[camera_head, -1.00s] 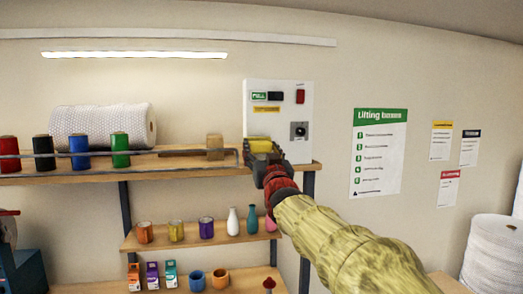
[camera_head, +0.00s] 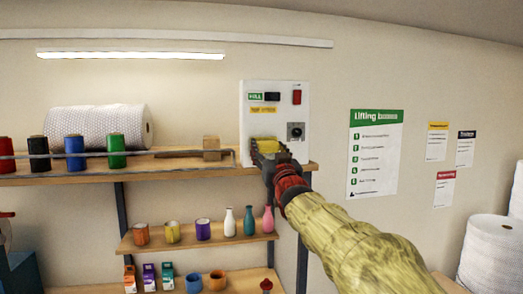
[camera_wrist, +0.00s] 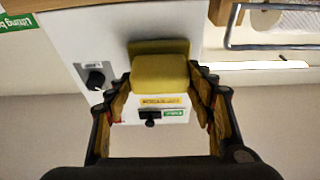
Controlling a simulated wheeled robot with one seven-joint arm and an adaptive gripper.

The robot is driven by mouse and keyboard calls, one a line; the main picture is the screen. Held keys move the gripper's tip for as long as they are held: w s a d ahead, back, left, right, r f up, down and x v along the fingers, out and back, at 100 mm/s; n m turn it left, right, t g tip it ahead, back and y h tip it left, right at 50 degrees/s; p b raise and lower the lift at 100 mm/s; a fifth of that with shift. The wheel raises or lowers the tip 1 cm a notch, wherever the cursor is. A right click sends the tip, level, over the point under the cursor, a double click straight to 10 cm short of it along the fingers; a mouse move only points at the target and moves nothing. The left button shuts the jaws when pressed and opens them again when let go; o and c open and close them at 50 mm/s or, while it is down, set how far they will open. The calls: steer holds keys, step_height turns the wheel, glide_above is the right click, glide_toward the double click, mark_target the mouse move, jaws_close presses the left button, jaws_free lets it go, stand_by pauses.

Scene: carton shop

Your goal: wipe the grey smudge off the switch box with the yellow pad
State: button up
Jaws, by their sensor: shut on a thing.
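The white switch box (camera_head: 295,95) is on the wall above the right end of the top shelf. It bears a green label, a dark display, a red switch, a yellow label and a black knob. My gripper (camera_head: 270,152) is shut on the yellow pad (camera_head: 264,147) in front of the box's lower left. In the wrist view the box (camera_wrist: 85,45) appears upside down, with the pad (camera_wrist: 160,72) between the fingers and over its face. Whether the pad touches the box I cannot tell. No grey smudge shows; the pad and gripper hide part of the face.
The top shelf (camera_head: 185,167) has a front rail (camera_head: 120,156). It holds a bubble-wrap roll (camera_head: 100,126), several coloured spools and a wooden block (camera_head: 211,149) left of my gripper. Bottles and tins stand on the shelf below. Posters (camera_head: 375,153) hang on the wall to the right.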

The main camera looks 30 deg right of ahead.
steer(key=shift+s+d, duration=0.15)
steer(key=shift+d, duration=0.15)
steer(key=shift+b, duration=0.35)
steer(key=shift+a, duration=0.1)
steer(key=a+b, duration=0.1)
steer(key=b, duration=0.1)
steer(key=w+a+b, duration=0.1)
steer(key=a, duration=0.1)
steer(key=shift+w+f+b, duration=0.15)
steer(key=shift+b, duration=0.2)
steer(key=shift+w+a, duration=0.1)
steer(key=shift+a, duration=0.2)
